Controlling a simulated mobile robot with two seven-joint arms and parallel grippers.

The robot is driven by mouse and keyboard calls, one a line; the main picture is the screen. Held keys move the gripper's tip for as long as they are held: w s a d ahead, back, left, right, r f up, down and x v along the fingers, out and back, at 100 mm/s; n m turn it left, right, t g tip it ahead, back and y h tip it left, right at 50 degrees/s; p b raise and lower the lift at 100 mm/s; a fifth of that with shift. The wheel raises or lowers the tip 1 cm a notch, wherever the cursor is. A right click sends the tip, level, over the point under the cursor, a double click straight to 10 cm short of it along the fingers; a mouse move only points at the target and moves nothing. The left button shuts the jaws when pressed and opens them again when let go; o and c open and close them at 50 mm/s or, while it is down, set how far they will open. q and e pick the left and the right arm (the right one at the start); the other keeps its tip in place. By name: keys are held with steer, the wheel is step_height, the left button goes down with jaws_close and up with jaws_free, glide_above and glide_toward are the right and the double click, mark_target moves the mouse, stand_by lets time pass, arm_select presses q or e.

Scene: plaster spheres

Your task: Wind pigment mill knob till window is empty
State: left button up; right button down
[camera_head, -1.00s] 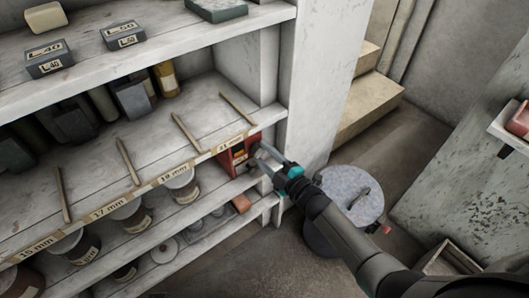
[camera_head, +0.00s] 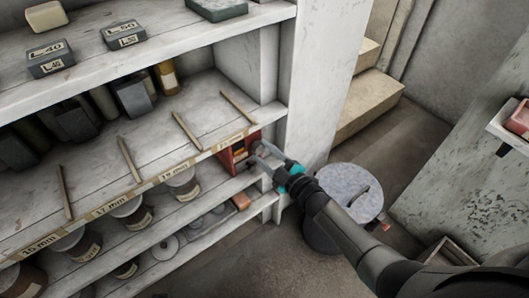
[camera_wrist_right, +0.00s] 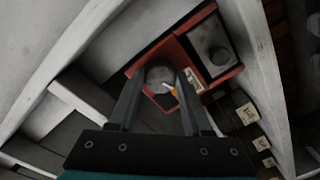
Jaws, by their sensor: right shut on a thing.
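The pigment mill is a small red box (camera_head: 238,154) at the right end of the shelf unit, below the shelf edge with the tape labels. In the right wrist view the red housing (camera_wrist_right: 226,77) has a round grey knob (camera_wrist_right: 157,75) with a white mark and a small orange piece beside it. A grey panel with a dark round part (camera_wrist_right: 214,48) sits beside the knob; I cannot tell what the window holds. My right gripper (camera_head: 262,156) is shut on the knob, one finger on each side (camera_wrist_right: 158,88). My left gripper is not in view.
Jars (camera_head: 184,184) stand on the shelf left of the mill. Thin sticks (camera_head: 187,131) lie on the shelf above. A round grey-lidded bin (camera_head: 347,187) stands on the floor beneath my right arm. A white post (camera_head: 318,80) rises right of the mill.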

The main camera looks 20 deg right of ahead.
steer(key=shift+c, duration=1.7)
jaws_free()
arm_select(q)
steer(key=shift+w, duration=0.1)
arm_select(e)
steer(key=shift+s+d, duration=0.1)
steer(key=shift+s, duration=0.15)
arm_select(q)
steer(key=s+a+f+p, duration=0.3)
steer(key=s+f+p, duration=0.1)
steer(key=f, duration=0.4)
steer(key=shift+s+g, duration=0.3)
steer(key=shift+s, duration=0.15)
arm_select(e)
steer(key=v, duration=1.4)
steer(key=shift+s+d, duration=0.15)
steer(key=shift+s, duration=0.2)
